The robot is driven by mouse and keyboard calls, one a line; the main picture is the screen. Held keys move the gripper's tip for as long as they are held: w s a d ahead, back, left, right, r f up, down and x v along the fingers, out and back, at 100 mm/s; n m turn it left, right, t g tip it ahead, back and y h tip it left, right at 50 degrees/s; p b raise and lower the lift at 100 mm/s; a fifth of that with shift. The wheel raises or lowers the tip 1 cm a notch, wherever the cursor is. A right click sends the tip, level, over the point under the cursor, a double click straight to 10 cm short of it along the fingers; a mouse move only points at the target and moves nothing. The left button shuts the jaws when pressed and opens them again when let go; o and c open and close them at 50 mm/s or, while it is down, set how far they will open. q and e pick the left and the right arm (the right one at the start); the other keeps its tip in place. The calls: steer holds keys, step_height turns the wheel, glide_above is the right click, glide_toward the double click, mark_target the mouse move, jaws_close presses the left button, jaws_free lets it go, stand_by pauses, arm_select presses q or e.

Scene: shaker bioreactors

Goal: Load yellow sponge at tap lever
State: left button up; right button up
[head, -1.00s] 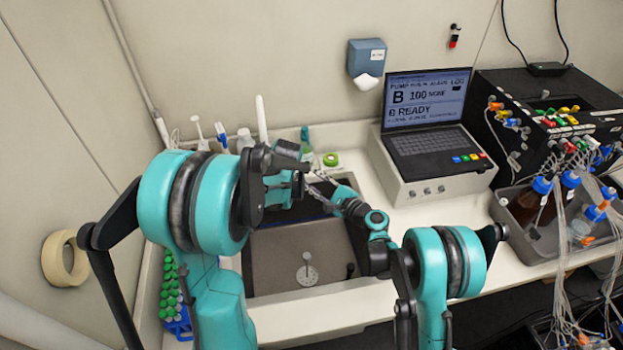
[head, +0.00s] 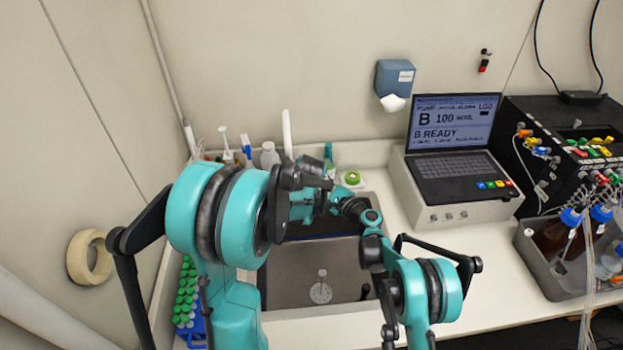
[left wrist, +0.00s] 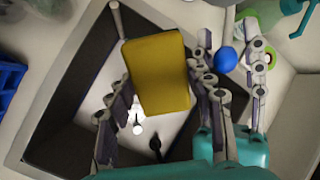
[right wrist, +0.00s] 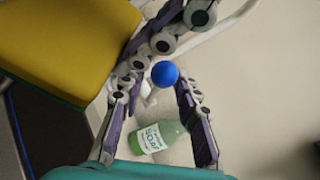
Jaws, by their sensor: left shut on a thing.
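The yellow sponge (left wrist: 160,75) is held between the fingers of my left gripper (left wrist: 165,95), above the sink. It fills the upper left of the right wrist view (right wrist: 60,45), where a green edge shows. A blue ball-shaped knob (right wrist: 165,74), likely the tap lever's end, sits between the spread fingers of my right gripper (right wrist: 160,88); contact cannot be told. The knob also shows just right of the sponge in the left wrist view (left wrist: 226,60). In the head view, my arms hide the sponge and the knob.
The grey sink (head: 290,285) lies under the grippers. A green soap bottle (right wrist: 158,137) stands close by, with a green tape roll (head: 351,177) near it. A laptop (head: 452,165) on a box is to the right. Green-capped tubes in a blue rack (head: 190,325) stand left.

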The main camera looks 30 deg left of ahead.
steer(key=shift+a, duration=0.25)
jaws_close()
arm_select(q)
steer(key=shift+w, duration=0.1)
arm_select(e)
steer(key=shift+w+f, duration=0.1)
